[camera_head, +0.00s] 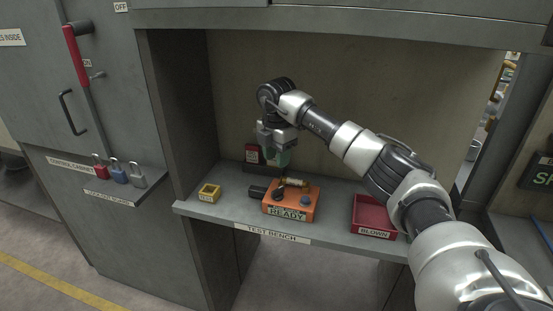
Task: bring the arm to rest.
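My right arm (357,147) reaches in from the lower right, and its elbowed end hangs over the test bench (215,214). My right gripper (276,148) points down above the back of the bench, behind and above an orange box (290,205) labelled READY. Something green shows at its fingers, and I cannot tell whether the gripper holds it or it stands behind. The finger opening is too small to read. A small tan and dark cylinder (294,182) lies on top of the orange box. My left gripper is not in view.
A red tray (374,216) labelled BLOWN stands right on the bench, under my arm. A yellow block (209,192) stands left. A dark and red box (252,154) is at the back. Walls and an upper panel enclose the bench.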

